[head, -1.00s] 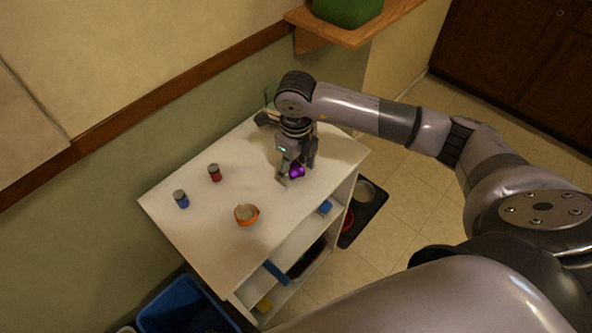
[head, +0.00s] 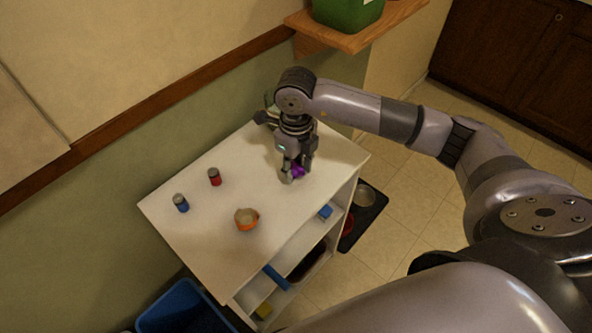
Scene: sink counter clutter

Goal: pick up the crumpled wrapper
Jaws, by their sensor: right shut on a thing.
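The crumpled wrapper is a small purple thing (head: 299,171) on or just above the white counter top, toward its right end. My right gripper (head: 296,174) points down over it and is shut on it, with the fingers hiding much of it. I cannot tell whether the wrapper touches the surface. My left gripper is not in view.
An orange cup (head: 246,219), a red can (head: 214,177) and a blue can (head: 181,202) stand on the white counter (head: 215,245). A wooden shelf (head: 355,34) with a green container (head: 348,12) is above. A blue bin (head: 180,307) stands below left.

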